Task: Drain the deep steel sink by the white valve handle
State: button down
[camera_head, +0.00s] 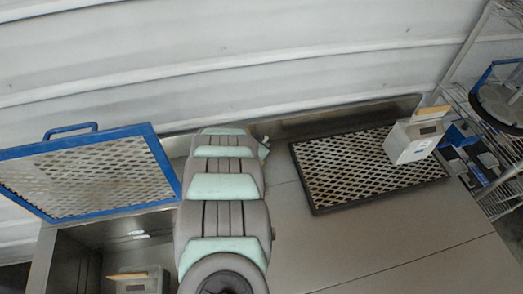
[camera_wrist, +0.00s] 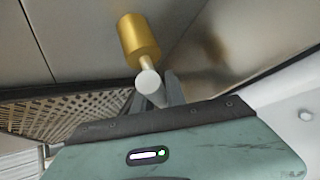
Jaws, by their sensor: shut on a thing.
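The deep steel sink (camera_head: 72,262) is at the lower left of the head view, open at the top. In the wrist view a pale, round-ended rod, which looks like the white valve handle (camera_wrist: 149,83), points toward the camera. A brass-coloured cylinder (camera_wrist: 139,38) is just above and behind it. My gripper (camera_wrist: 162,95) is shut on the handle; its grey fingers show beside and behind the pale end. The far finger is partly hidden by the handle. In the head view my arm covers the gripper and the valve.
A blue-framed mesh screen (camera_head: 158,155) stands tilted over the sink's back. A dark-framed mesh tray (camera_head: 318,208) lies on the steel counter (camera_head: 400,240) to the right, with a white box (camera_head: 408,148) at its corner. A wire shelf stands far right. The front counter is clear.

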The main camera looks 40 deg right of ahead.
jog(key=f+m+g+b, duration=0.1)
jog(key=b, duration=0.3)
jog(key=shift+f+m, duration=0.15)
jog(key=shift+m, duration=0.15)
jog(key=b, duration=0.2)
jog(key=m+g+b, duration=0.1)
jog(key=b, duration=0.1)
jog(key=shift+s+m+h, duration=0.25)
jog(key=shift+m+h, duration=0.05)
jog(key=m+g+b, duration=0.1)
jog(key=m+b, duration=0.1)
jog(key=b, duration=0.1)
jog(key=s+r+m+g+b, duration=0.1)
jog(key=m+g+b, duration=0.1)
jog(key=b, duration=0.1)
jog(key=shift+s+g, duration=0.1)
jog(key=shift+g, duration=0.2)
jog(key=shift+r, duration=0.1)
jog(key=c, duration=1.4)
grip_release()
jog(key=shift+o, duration=0.2)
jog(key=shift+r, duration=0.15)
